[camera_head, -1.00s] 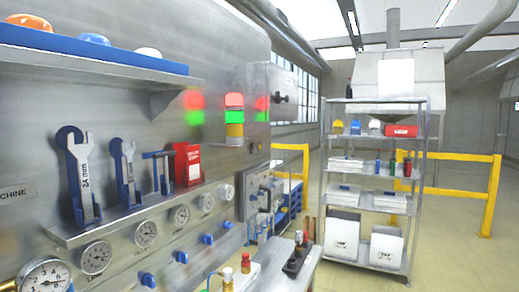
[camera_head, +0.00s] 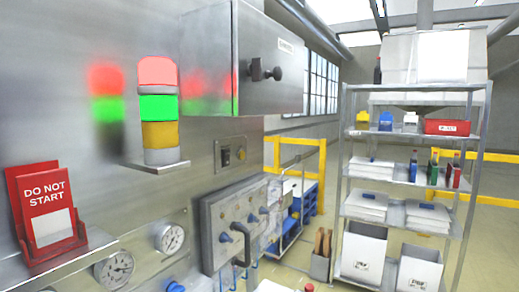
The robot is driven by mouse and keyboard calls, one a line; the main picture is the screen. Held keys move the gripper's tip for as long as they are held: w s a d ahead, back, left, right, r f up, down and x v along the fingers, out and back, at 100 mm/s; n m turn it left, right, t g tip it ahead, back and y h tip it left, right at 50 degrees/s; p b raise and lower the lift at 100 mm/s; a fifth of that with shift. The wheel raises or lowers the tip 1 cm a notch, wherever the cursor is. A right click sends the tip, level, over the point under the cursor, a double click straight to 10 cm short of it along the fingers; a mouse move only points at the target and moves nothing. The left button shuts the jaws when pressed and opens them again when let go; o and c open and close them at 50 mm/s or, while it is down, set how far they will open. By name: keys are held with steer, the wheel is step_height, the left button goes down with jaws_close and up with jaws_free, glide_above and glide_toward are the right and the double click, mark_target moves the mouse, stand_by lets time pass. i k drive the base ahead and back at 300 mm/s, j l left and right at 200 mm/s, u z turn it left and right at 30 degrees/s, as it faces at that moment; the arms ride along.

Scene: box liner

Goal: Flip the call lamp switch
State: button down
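The stack lamp (camera_head: 158,106) stands on a small bracket on the metal wall panel at centre left. Its red top and green middle look lit, and its bottom band is yellow. A small grey switch plate (camera_head: 230,154) sits on the wall to the right of the lamp, below the metal cabinet. It carries a dark switch (camera_head: 225,157) and a round yellow-ringed part (camera_head: 240,153). The switch's position is too small to tell, and I cannot read a label on the plate. My gripper is not in view.
A metal cabinet (camera_head: 262,60) with a black knob juts out above the plate. Red "DO NOT START" signs (camera_head: 48,208) and gauges (camera_head: 113,268) are at lower left. A stocked shelf rack (camera_head: 415,175) stands right, with yellow rails behind.

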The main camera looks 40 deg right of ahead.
mark_target(226, 154)
steer(key=i+l, duration=0.15)
steer(key=l, duration=0.25)
steer(key=i+l, duration=0.15)
steer(key=l, duration=0.25)
steer(key=i+l, duration=0.15)
steer(key=l, duration=0.25)
